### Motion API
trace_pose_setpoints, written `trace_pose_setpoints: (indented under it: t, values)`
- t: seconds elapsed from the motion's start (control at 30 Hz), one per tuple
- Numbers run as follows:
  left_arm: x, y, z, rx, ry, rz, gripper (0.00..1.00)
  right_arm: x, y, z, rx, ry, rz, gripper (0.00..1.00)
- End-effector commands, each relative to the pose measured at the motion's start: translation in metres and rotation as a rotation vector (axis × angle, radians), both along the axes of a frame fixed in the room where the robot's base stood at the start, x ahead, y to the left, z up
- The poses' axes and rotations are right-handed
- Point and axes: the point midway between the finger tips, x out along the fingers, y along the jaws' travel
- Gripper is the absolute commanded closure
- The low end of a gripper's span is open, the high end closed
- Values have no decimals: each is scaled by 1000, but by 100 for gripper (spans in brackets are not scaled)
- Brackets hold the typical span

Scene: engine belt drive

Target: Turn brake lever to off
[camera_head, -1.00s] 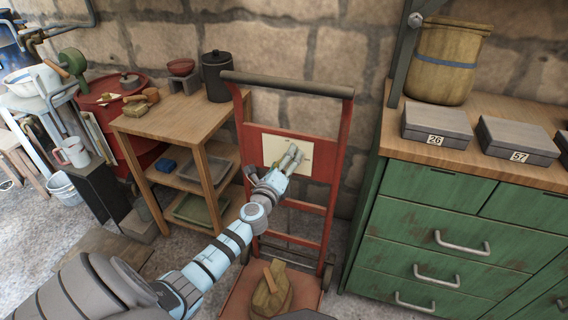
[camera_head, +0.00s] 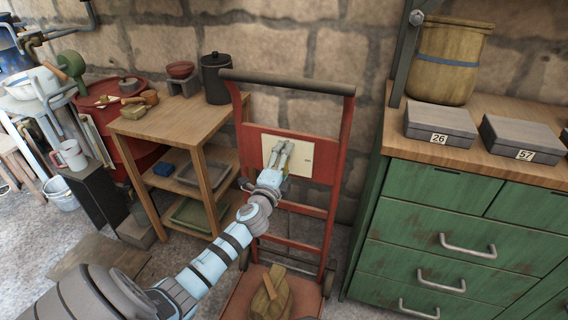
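A cream plate (camera_head: 303,161) is fixed to the red upright frame (camera_head: 337,160) of a hand-truck-like stand, with small dark marks on it. My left gripper (camera_head: 282,147) is in front of the plate, its fingers pointing up and toward it. The two fingers lie nearly parallel and close together. I cannot tell whether anything is between them or whether they touch the plate. No brake lever can be made out; the gripper hides part of the plate. My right gripper is not in view.
A wooden piece (camera_head: 268,297) sits on the stand's red base. A wooden shelf (camera_head: 165,122) with a dark pot (camera_head: 217,80) stands to the left. A green drawer cabinet (camera_head: 455,210) with grey boxes stands close on the right. A dark handle bar (camera_head: 290,84) crosses above the plate.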

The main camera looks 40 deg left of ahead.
Motion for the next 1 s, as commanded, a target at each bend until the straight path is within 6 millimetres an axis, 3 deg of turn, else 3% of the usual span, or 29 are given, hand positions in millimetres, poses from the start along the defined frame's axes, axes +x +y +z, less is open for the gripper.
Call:
trace_pose_setpoints:
  t: [0.5,0.53,0.63,0.9,1.0]
  values:
    - [0,0,1,-20,-8,0,54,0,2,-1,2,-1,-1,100]
    - [0,0,1,-20,-8,0,22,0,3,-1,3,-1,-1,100]
    - [0,0,1,-20,-8,0,6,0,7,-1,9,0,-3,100]
    - [0,0,0,-18,-6,0,5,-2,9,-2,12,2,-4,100]
    - [-2,-1,0,-18,-6,0,5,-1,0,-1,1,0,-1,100]
